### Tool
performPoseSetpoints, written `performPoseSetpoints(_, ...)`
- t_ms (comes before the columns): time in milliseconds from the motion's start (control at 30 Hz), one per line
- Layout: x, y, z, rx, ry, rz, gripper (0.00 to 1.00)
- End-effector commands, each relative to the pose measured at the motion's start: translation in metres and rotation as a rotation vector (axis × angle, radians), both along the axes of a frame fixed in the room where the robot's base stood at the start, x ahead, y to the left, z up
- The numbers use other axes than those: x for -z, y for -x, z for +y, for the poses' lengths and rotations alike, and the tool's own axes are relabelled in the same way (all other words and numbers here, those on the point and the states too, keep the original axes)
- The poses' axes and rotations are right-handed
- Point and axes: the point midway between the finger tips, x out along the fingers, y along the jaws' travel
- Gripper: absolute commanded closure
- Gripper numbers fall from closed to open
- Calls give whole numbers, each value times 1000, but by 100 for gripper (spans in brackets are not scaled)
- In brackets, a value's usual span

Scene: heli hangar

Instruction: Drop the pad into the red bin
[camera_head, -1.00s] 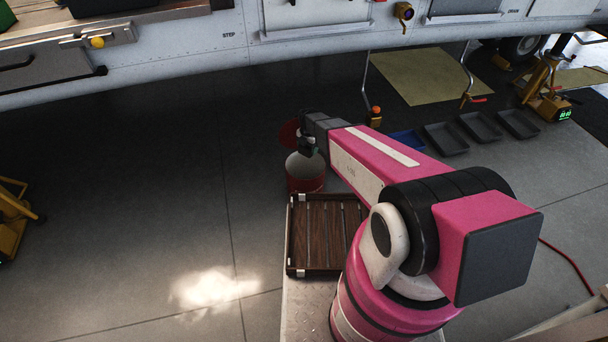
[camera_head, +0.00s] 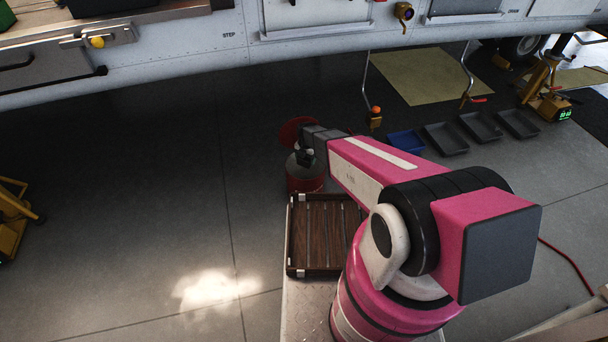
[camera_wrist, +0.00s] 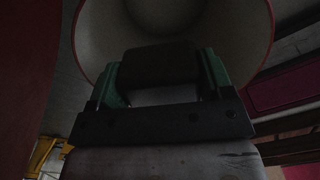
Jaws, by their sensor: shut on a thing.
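The red bin (camera_head: 306,182) stands just beyond the wooden tray, with its round red lid (camera_head: 296,130) raised behind it. My gripper (camera_head: 306,157) is at the bin's mouth and covers part of it. In the wrist view, the gripper's green fingers (camera_wrist: 160,72) are shut on a dark pad (camera_wrist: 158,58). The pad is in front of the round, pale inside of the bin, whose pinkish rim (camera_wrist: 262,50) curves around it. I cannot tell how far the pad is above or below the rim.
A slatted wooden tray (camera_head: 325,232) lies in front of the bin. Grey trays (camera_head: 446,139) and a blue tray (camera_head: 406,143) lie on the floor at right. A yellow jack (camera_head: 543,95) stands further right. The floor left of the bin is clear.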

Motion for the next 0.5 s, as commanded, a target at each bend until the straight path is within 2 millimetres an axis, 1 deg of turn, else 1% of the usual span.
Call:
performPoseSetpoints(100,4,0,0,0,0,0,52)
performPoseSetpoints(267,3,0,0,0,0,0,52)
performPoseSetpoints(300,3,0,0,0,0,0,23)
performPoseSetpoints(367,3,0,0,0,0,0,3)
performPoseSetpoints(400,3,0,0,0,0,0,0)
performPoseSetpoints(500,3,0,0,0,0,0,0)
